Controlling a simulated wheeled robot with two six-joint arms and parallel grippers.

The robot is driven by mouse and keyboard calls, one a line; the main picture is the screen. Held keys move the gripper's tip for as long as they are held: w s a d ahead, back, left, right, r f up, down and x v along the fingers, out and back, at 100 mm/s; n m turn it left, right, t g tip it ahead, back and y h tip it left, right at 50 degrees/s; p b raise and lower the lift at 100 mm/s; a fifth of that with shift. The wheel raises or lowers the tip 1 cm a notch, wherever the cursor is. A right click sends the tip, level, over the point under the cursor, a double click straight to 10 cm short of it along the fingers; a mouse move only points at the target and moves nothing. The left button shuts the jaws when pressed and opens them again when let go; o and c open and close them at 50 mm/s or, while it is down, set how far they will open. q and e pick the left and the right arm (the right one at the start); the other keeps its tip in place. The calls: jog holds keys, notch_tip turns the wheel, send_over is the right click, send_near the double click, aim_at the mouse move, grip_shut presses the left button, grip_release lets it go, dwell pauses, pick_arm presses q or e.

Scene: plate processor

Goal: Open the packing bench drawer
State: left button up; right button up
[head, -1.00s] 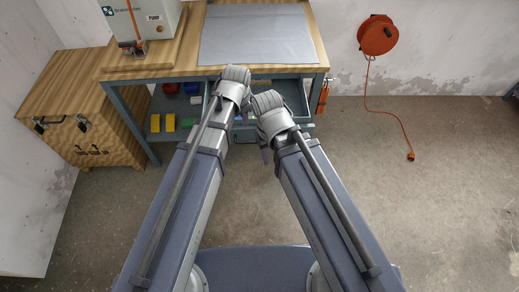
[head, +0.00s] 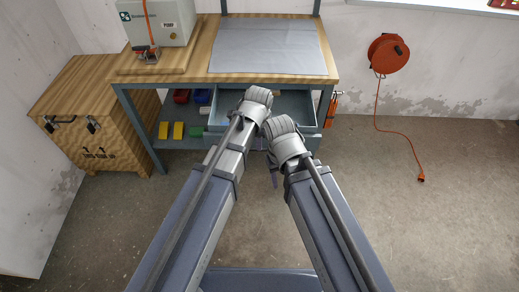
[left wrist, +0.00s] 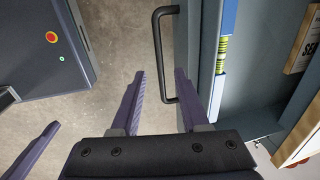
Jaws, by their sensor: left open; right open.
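The packing bench drawer (head: 300,103) stands pulled out beneath the bench top (head: 200,65); its inside shows. In the left wrist view the drawer's grey-blue front (left wrist: 192,50) carries a black bar handle (left wrist: 158,50). My left gripper (left wrist: 159,72) is open, with one finger on each side of the handle bar; I cannot tell whether either touches it. In the head view my left gripper is hidden behind its own wrist. My right gripper (head: 272,178) is below and right of it, mostly hidden by its arm, apart from the handle and holding nothing visible.
A spirit level (left wrist: 222,55) and a labelled box (left wrist: 303,45) show in the left wrist view. Coloured bins (head: 180,130) sit on the lower shelf. A wooden crate (head: 75,95) stands left of the bench. Floor in front is clear.

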pick_arm(q)
jog(key=f+b, duration=0.2)
jog(key=w+f+b, duration=0.1)
jog(key=f+b, duration=0.1)
jog(key=f, duration=0.1)
jog(key=shift+f, duration=0.1)
jog(key=shift+c, duration=0.2)
grip_shut()
jog(key=shift+w, duration=0.1)
dwell(1.1)
